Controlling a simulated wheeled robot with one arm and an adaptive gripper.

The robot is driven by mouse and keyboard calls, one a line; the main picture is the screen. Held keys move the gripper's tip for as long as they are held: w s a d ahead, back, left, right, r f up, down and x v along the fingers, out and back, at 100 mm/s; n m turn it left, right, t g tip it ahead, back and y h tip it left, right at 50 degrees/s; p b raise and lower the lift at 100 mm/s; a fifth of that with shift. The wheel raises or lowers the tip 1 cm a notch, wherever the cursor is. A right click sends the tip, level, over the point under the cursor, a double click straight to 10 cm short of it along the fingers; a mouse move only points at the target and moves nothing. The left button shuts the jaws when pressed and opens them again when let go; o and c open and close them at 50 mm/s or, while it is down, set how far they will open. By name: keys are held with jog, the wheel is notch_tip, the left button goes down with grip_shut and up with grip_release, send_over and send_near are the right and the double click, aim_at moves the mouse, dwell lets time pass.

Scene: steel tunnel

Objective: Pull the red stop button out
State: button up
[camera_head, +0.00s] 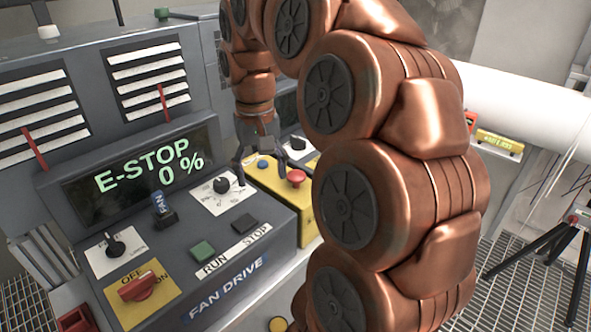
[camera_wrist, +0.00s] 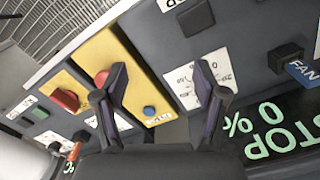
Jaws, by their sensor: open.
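The red stop button (camera_head: 296,176) is a mushroom head on a yellow panel (camera_head: 304,200), right of my gripper in the head view. In the wrist view the red button (camera_wrist: 101,78) shows beside the left finger, which partly covers it. My gripper (camera_head: 261,175) is open and empty above the console, its fingers pointing down. In the wrist view my gripper (camera_wrist: 160,67) has its fingers spread wide, with part of the yellow panel between them. The button is not between the fingers. Whether the left finger touches it, I cannot tell.
A small blue button (camera_head: 262,163) sits on the same yellow panel. A black knob on a white dial (camera_head: 221,186) is close on the left. A display (camera_head: 140,175) reads E-STOP 0 %. A red rotary switch (camera_wrist: 65,100) stands beyond the stop button.

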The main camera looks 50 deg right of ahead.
aim_at(296, 174)
jog(key=d+m, duration=0.1)
jog(key=d, duration=0.2)
jog(key=d+r+m, duration=0.1)
jog(key=d, duration=0.2)
jog(key=d+r+m, duration=0.1)
jog(key=d, duration=0.2)
jog(key=shift+w+d+r, duration=0.2)
jog(key=shift+w+d, duration=0.1)
jog(key=shift+s+d, duration=0.1)
jog(key=shift+d, duration=0.4)
jog(key=shift+f+p, duration=1)
jog(key=shift+f, duration=2.85)
jog(key=shift+c, duration=0.2)
grip_shut()
